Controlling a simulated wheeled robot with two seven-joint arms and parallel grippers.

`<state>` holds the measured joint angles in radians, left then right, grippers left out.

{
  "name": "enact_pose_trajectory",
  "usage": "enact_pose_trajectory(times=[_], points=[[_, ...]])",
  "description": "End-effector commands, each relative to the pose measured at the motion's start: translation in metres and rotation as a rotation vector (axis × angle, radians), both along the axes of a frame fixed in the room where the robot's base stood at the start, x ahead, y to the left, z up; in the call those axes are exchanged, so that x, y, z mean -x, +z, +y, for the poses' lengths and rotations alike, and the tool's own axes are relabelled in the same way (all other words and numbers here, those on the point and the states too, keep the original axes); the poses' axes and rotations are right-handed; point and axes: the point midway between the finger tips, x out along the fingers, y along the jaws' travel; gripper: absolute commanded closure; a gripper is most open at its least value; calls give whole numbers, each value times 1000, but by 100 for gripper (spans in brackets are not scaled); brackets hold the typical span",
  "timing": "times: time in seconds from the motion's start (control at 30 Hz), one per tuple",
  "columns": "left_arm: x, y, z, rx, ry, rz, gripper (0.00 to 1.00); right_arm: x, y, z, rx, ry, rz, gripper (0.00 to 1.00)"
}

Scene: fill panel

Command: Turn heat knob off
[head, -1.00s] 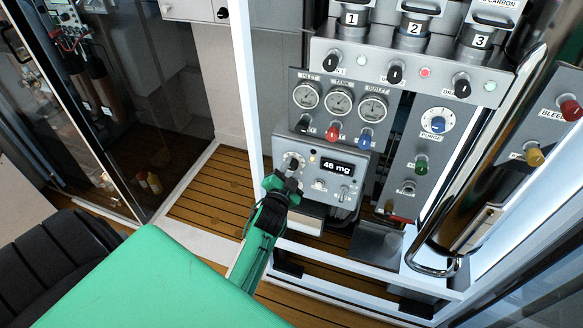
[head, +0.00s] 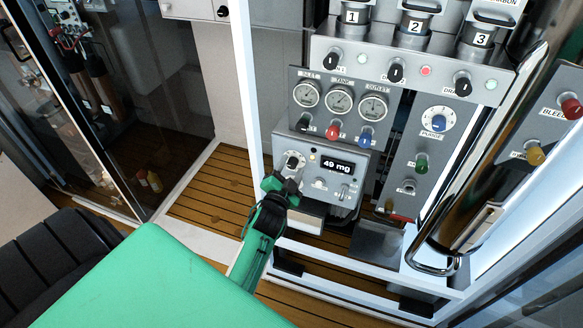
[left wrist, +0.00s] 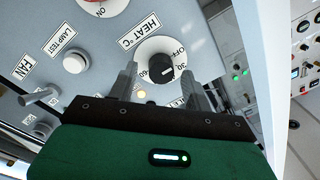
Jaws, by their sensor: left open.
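The heat knob (left wrist: 160,68) is black, on a white round dial under the label "HEAT °C" in the left wrist view. OFF and number marks ring it; I cannot tell for certain which one it points to. In the head view the knob (head: 293,160) sits at the upper left of the grey display box (head: 330,193). My left gripper (head: 284,184) is open, just below and in front of the knob. In the left wrist view its fingers (left wrist: 160,80) stand on either side of the knob's lower part, apparently apart from it. My right gripper is not in view.
The display (head: 338,166) reads 49 mg. A lamp test button (left wrist: 76,61) and a metal toggle (left wrist: 42,95) are near the heat dial. Gauges (head: 340,101) and coloured knobs (head: 332,131) are above the box. A white frame post (head: 247,90) stands left of the panel.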

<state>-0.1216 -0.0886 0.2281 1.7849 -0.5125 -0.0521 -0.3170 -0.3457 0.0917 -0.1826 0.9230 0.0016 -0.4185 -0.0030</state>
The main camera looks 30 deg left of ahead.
Motion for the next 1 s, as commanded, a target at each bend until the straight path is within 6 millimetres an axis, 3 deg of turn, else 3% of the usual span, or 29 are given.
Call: enact_pose_trajectory(times=[0.5, 0.7, 1.0], points=[[86, -5, -23, 3, 1, 3, 50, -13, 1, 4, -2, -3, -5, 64], [103, -5, -28, 3, 0, 2, 50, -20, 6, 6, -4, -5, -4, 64], [107, -4, -29, 1, 0, 1, 50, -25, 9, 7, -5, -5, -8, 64]])
